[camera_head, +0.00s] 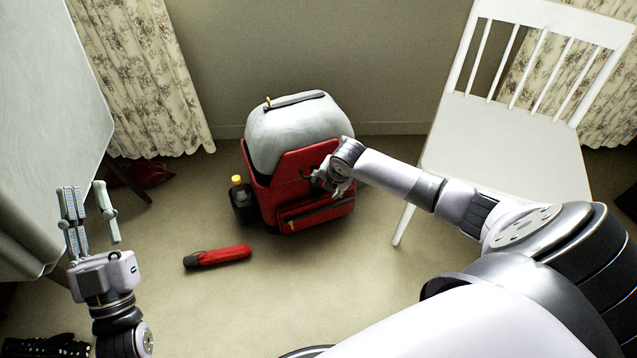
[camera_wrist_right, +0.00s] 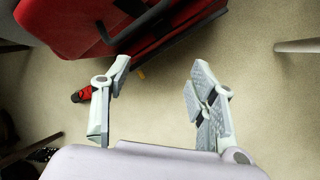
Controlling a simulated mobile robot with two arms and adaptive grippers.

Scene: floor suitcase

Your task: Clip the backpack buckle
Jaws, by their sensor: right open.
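The backpack (camera_head: 293,130) stands upright on the floor, with a pale grey upper part and a red front. Its red fabric and a dark strap (camera_wrist_right: 148,20) fill the upper left of the right wrist view. I cannot make out the buckle halves clearly; my right gripper partly covers the front. My right gripper (camera_head: 333,185) is at the right side of the red front. In the right wrist view the right gripper (camera_wrist_right: 160,82) is open, with nothing between its fingers. My left gripper (camera_head: 90,205) is open and empty at the far left, away from the backpack.
A dark bottle with a yellow cap (camera_head: 241,200) stands beside the backpack. A red rolled item (camera_head: 218,256) lies on the floor in front. A white chair (camera_head: 505,140) stands at right, a pale table (camera_head: 45,130) at left. A wall and curtains are behind.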

